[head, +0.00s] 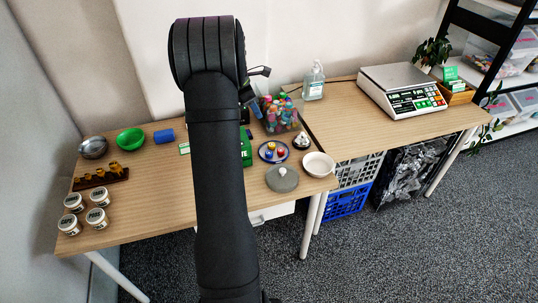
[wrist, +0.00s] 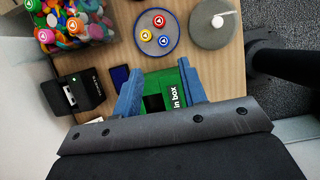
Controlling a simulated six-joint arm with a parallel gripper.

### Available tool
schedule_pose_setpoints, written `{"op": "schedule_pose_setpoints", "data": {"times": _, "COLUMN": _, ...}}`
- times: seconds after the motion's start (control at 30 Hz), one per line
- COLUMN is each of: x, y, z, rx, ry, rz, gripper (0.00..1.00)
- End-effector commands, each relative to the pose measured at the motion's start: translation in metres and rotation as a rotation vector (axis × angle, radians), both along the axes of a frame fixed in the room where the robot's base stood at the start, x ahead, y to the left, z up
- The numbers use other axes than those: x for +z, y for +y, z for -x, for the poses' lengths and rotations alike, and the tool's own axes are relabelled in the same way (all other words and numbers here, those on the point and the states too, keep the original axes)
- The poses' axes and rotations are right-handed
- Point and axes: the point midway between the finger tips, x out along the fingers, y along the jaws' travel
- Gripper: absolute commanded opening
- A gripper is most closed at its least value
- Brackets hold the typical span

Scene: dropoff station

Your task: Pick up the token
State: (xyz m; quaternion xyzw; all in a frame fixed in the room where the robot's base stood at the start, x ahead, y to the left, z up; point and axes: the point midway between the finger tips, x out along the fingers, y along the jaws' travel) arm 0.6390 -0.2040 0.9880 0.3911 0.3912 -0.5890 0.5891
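Three small round tokens lie on a blue-grey plate (wrist: 150,53) at the top of the wrist view: a red-orange token (wrist: 158,20), a yellow token (wrist: 145,34) and a blue token (wrist: 163,41). Each bears a pale triangle mark. In the head view the same plate (head: 262,154) stands right of my arm. My gripper (wrist: 160,88) has its two blue fingers apart, with nothing seen held between them. A green box (wrist: 180,100) lettered "in box" shows between and beyond the fingers. The tokens are apart from the fingers. My arm hides part of the green box in the head view.
A clear container of colourful pieces (head: 277,113) stands behind the plate. A grey round lid-like object (head: 282,179), white bowl (head: 318,164) and bell (head: 301,141) are close by. A black device (wrist: 78,92) stands left of my fingers. Jars (head: 96,218) stand at left.

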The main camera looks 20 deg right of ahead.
Motion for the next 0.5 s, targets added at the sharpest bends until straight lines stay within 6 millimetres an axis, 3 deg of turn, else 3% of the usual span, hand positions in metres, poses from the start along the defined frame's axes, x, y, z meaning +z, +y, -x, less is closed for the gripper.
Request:
{"op": "schedule_pose_setpoints", "data": {"times": 0.3, "x": -0.041, "y": -0.010, "z": -0.001, "rx": -0.004, "ry": 0.005, "rz": -0.216, "gripper": 0.39}}
{"op": "schedule_pose_setpoints", "data": {"times": 0.5, "x": -0.067, "y": -0.013, "z": -0.001, "rx": -0.001, "ry": 0.004, "rz": -0.252, "gripper": 0.39}}
